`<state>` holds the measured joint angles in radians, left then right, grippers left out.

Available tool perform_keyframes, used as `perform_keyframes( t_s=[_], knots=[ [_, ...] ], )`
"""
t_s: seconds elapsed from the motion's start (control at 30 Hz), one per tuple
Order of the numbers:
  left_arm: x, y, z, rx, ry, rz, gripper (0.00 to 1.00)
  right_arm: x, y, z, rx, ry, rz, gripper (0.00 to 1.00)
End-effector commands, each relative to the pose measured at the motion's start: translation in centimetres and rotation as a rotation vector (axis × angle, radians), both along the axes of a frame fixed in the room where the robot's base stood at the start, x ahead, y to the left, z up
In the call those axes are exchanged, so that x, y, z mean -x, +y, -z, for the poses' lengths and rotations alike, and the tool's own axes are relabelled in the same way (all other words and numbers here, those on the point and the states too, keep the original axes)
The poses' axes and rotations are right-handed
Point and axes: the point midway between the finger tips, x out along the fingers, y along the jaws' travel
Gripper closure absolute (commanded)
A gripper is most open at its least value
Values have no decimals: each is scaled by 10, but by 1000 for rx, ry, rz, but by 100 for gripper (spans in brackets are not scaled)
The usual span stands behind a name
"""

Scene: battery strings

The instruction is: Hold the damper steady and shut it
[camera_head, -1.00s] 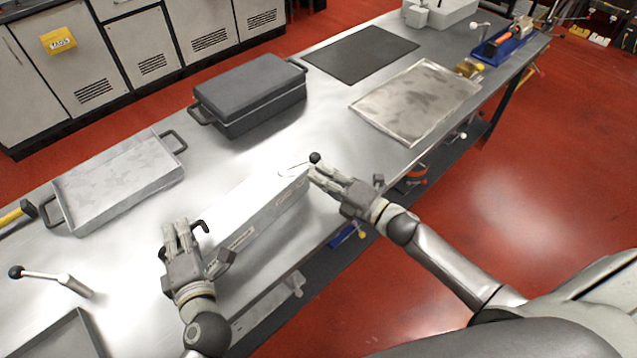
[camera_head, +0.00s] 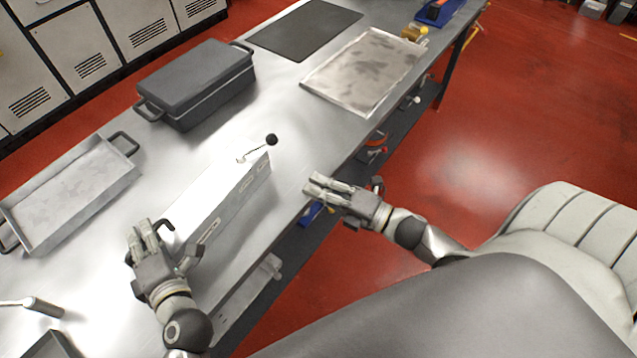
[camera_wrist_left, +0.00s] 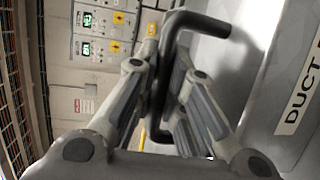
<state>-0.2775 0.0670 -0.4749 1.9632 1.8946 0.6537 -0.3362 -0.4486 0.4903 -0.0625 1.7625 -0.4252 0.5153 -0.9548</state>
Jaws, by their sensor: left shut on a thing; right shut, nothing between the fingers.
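The damper is a long silver duct box (camera_head: 225,200) on the bench in the head view. A thin lever with a black ball knob (camera_head: 272,140) stands at its far right end. A dark bent handle (camera_head: 163,225) is at its near left end. My left gripper (camera_head: 141,235) is shut on this handle. In the left wrist view the dark handle (camera_wrist_left: 200,22) passes between the left fingers (camera_wrist_left: 168,80), beside the duct's label (camera_wrist_left: 298,95). My right gripper (camera_head: 318,186) is shut and empty, right of the box and apart from the lever.
A dark lidded case (camera_head: 195,85) and a grey handled tray (camera_head: 65,200) stand behind the duct. A flat metal tray (camera_head: 365,72) and a black mat (camera_head: 305,30) lie further along the bench. The bench right of the duct is clear.

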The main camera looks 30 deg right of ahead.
Motion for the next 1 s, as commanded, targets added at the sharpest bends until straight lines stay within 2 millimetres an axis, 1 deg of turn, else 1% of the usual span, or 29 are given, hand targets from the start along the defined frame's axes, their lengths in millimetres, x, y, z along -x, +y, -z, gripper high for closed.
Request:
perform_keyframes(
  t_s=[0.03,0.3,0.33,0.5,0.87,1.0],
  knots=[
    [3,1,10,-4,21,-3,100,2,-1,1,0,1,0,100],
    [3,1,10,-4,21,-3,100,2,-1,1,0,0,0,100],
    [3,1,10,-4,21,-3,85,2,-1,1,0,0,0,100],
    [2,1,9,-4,18,-2,64,2,-1,1,0,0,0,100],
    [1,0,5,-3,10,0,64,2,-1,0,0,0,0,100],
    [5,-1,4,-2,8,0,64,2,-1,0,0,0,0,100]
  ],
)
